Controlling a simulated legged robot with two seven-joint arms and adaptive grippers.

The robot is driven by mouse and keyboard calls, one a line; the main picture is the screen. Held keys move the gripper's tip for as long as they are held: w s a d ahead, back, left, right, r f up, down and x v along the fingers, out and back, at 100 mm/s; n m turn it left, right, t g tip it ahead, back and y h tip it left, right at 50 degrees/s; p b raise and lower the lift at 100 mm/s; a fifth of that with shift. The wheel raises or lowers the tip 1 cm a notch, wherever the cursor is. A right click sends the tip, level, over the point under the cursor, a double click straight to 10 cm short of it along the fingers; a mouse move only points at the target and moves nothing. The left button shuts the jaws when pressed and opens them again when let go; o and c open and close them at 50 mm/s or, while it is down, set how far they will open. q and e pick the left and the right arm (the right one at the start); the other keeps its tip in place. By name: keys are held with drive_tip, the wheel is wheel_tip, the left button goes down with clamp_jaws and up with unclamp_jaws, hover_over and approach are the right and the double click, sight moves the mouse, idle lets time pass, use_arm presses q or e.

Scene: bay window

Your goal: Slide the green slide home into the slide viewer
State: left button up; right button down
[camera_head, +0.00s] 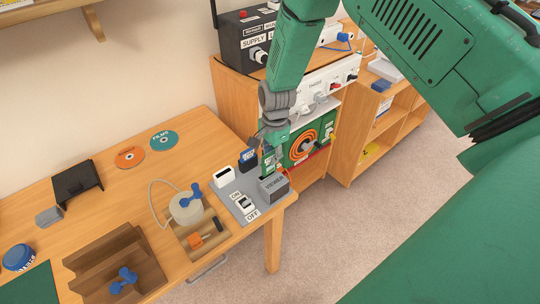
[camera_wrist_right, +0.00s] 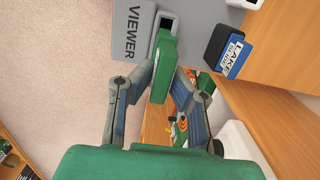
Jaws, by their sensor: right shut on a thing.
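The grey slide viewer (camera_head: 275,186), labelled VIEWER, stands at the right end of a grey panel on the table; it also shows at the top of the right wrist view (camera_wrist_right: 131,30). My right gripper (camera_head: 267,157) is just above and behind it, pointing down. In the right wrist view my right gripper (camera_wrist_right: 166,84) is shut on the green slide (camera_wrist_right: 162,68), a flat green piece between its two fingers. The slide's far end is close to the viewer's slot; I cannot tell whether it is inside. My left gripper is not in view.
A dark blue piece with a LAKE label (camera_wrist_right: 228,50) stands beside the viewer. The panel (camera_head: 236,196) also bears a white block (camera_head: 224,176) and an ON/OFF switch (camera_head: 245,204). A wooden cabinet (camera_head: 235,100) with equipment stands behind. The table edge lies close to the viewer.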

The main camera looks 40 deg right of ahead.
sight(269, 172)
drive_tip(key=shift+a+r, duration=0.15)
drive_tip(key=shift+a, duration=0.3)
idle(0.6)
drive_tip(key=shift+p, duration=0.45)
idle(0.7)
drive_tip(key=shift+f+b, duration=1.7)
drive_tip(key=shift+f, duration=0.8)
drive_tip(key=c, duration=1.5)
unclamp_jaws()
drive_tip(key=shift+r, duration=0.1)
drive_tip(key=shift+r, duration=0.3)
drive_tip(key=r, duration=1.1)
drive_tip(key=shift+d+r, duration=0.1)
drive_tip(key=shift+d, duration=0.2)
